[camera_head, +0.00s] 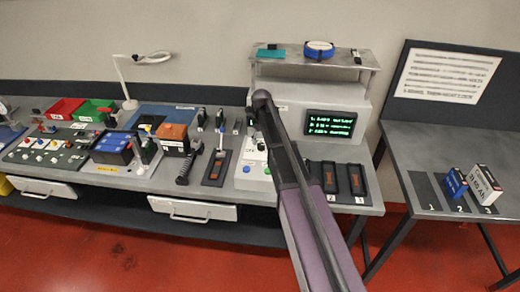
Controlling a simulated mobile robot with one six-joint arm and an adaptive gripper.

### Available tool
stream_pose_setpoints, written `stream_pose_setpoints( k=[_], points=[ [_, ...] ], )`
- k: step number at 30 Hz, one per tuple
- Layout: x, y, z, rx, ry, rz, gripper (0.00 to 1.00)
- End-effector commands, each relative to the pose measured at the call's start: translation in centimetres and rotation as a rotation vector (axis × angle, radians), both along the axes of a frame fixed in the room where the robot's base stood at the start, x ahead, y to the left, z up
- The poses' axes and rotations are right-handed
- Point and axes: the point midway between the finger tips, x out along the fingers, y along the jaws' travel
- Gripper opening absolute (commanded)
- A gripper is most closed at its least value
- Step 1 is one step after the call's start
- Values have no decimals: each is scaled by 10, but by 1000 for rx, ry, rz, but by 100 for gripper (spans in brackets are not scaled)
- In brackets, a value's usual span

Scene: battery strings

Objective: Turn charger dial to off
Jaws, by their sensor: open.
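My arm crosses the picture from the bottom right up to a dark joint in front of the cabinet, covering the panel's right side. I cannot pick out my gripper's fingers, nor tell whether they touch anything.
The screen (331,123) shows green text. Dark slots (357,181) lie right of my arm. A black-handled tool (187,168), a blue battery block (111,149) and red and green bins (65,109) crowd the bench leftward. Two boxes (484,185) stand on the right table.

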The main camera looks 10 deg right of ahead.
Motion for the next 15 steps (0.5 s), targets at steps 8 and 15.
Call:
stream_pose_setpoints(
  k=[8,15],
  points=[
    [0,0,-24,0,0,0,82],
    [0,0,-32,0,0,0,82]
  ],
)
